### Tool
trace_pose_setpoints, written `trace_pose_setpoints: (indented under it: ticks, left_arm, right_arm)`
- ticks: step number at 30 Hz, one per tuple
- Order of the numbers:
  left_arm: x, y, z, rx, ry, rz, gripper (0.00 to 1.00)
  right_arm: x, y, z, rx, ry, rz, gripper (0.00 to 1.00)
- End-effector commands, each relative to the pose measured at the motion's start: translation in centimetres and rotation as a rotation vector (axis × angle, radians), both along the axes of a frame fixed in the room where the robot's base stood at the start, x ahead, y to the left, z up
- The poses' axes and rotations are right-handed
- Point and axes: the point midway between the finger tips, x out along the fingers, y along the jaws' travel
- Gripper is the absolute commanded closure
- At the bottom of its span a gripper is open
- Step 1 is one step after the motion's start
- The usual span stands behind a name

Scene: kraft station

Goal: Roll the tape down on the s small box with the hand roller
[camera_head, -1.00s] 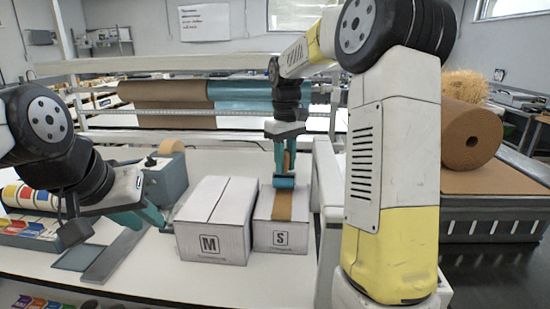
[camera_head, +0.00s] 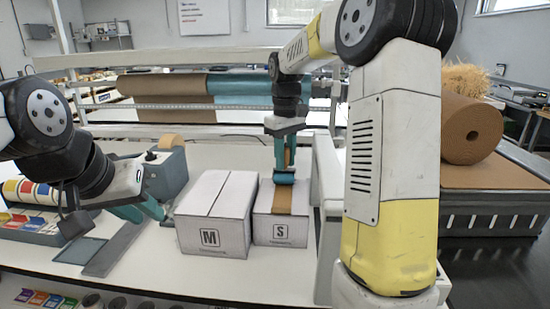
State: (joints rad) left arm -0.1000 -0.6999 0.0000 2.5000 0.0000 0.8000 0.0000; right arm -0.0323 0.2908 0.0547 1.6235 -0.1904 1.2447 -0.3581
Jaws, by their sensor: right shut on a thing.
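The small white box marked S (camera_head: 281,231) stands on the white bench, right of a larger white box marked M (camera_head: 213,236). A strip of brown tape (camera_head: 282,200) lies over the S box's top and down its front edge. My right gripper (camera_head: 284,172) points down over the top of the S box, shut on the hand roller (camera_head: 284,180), which is mostly hidden between the fingers. The roller is at the tape; whether it touches is hard to tell. My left gripper (camera_head: 152,212) is left of the M box, near its side; its fingertips are unclear.
A grey tape dispenser (camera_head: 165,172) stands behind my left gripper. Colored label rolls (camera_head: 32,192) and trays are at the far left. A brown paper roll (camera_head: 470,132) sits on a dark crate at the right.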

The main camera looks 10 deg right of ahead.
Motion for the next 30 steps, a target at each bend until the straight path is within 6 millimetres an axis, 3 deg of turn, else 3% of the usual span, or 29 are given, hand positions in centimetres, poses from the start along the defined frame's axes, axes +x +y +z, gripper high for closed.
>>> trace_pose_setpoints:
  ticks: [30]
  left_arm:
    - [0.0, 0.0, 0.0, 0.0, 0.0, 0.0, 0.73]
  right_arm:
    - [-0.42, 0.12, -0.81, 0.0, 0.001, 0.0, 1.0]
